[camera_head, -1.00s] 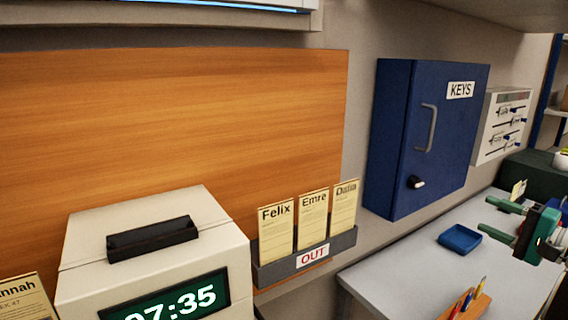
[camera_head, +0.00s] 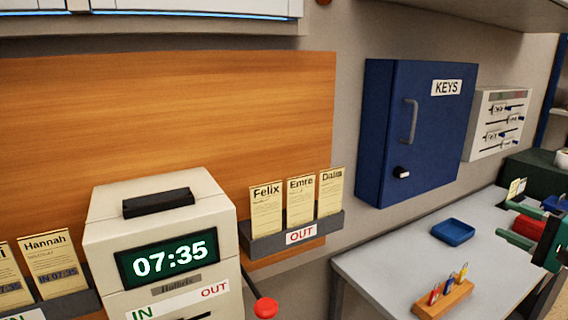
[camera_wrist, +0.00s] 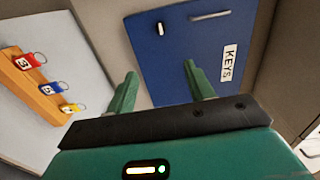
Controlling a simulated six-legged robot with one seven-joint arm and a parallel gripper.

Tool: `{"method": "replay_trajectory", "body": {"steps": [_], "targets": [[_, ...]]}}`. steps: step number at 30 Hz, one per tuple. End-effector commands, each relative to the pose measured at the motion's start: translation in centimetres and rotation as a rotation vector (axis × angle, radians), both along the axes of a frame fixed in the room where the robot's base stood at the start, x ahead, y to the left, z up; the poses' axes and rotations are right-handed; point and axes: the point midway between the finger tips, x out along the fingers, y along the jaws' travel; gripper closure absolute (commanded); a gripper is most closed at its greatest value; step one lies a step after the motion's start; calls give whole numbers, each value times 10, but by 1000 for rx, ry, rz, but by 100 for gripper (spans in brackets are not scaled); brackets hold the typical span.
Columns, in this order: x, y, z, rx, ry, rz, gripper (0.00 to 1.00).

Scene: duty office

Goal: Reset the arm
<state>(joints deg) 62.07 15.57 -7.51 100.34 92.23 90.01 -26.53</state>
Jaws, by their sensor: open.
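My gripper (camera_head: 512,225) shows at the right edge of the head view, over the grey desk, with its green fingers pointing left. In the wrist view its two green fingers (camera_wrist: 158,88) stand wide apart, with nothing between them. The blue key cabinet (camera_wrist: 195,45) lies beyond the fingertips in the wrist view. It is shut and hangs on the wall in the head view (camera_head: 420,130). Part of my arm is cut off by the right edge of the head view.
A grey desk (camera_head: 385,272) holds a blue tray (camera_head: 453,232) and a wooden key block (camera_head: 443,300) with several coloured key tags. The time clock (camera_head: 165,225) and the OUT card rack (camera_head: 292,237) are at left. A white panel (camera_head: 497,124) hangs right of the cabinet.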

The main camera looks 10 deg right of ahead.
Motion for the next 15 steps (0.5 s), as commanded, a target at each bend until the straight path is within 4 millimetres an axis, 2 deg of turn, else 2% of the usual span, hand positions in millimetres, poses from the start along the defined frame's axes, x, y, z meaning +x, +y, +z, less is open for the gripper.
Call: {"method": "replay_trajectory", "body": {"steps": [3,11,15], "targets": [[2,3,1,-3,3,4,47],[29,79,-8,-53,147,124,47],[37,128,-16,-100,240,201,47]]}}
